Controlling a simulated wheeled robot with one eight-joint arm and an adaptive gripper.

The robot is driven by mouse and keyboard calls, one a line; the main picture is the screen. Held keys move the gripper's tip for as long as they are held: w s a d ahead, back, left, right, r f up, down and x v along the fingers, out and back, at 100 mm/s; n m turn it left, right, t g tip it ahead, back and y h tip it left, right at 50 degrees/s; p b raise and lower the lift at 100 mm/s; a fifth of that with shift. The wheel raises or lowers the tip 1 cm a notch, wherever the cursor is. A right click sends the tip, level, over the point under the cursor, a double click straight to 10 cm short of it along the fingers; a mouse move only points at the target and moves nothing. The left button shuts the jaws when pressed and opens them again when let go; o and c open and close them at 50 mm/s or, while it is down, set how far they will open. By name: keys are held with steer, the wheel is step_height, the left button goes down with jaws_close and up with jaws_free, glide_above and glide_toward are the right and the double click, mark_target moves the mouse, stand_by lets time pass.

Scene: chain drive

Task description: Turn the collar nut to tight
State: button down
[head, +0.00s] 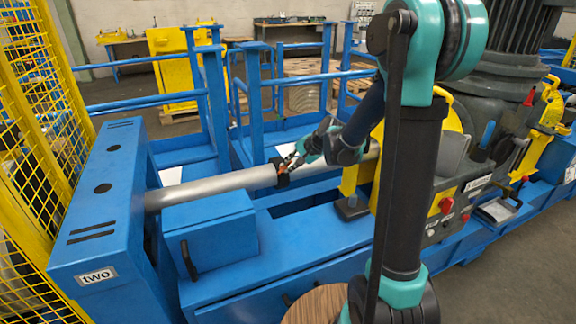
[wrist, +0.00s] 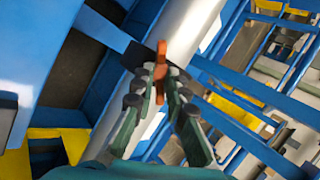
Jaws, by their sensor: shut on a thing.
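A long silver shaft (head: 212,187) runs level above the blue machine bed. A dark collar nut (head: 280,178) sits around it, and an orange handle sticks out from the collar. In the wrist view the dark collar (wrist: 137,55) lies across the shaft (wrist: 188,30), with the orange handle (wrist: 161,58) upright between my fingertips. My gripper (head: 290,163) reaches the collar from the right, and its fingers (wrist: 158,78) are shut on the orange handle. The fingers hide part of the handle and collar. I cannot read any tight mark.
A blue housing labelled "two" (head: 112,200) holds the shaft's left end. Blue railings (head: 250,85) stand behind the shaft. A yellow bracket (head: 352,185) and a control panel with red buttons (head: 446,205) are to the right. A yellow mesh fence (head: 35,120) stands at the left.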

steer(key=m, duration=0.2)
steer(key=m+t+y, duration=0.1)
steer(key=m, duration=0.2)
steer(key=shift+s+d+f+m+t, duration=0.1)
steer(key=shift+s+f+m+t, duration=0.05)
steer(key=shift+m+t, duration=0.15)
stand_by(0.4)
steer(key=c, duration=1.5)
jaws_free()
steer(key=shift+c, duration=0.2)
steer(key=v, duration=1.2)
steer(key=shift+s+f, duration=0.1)
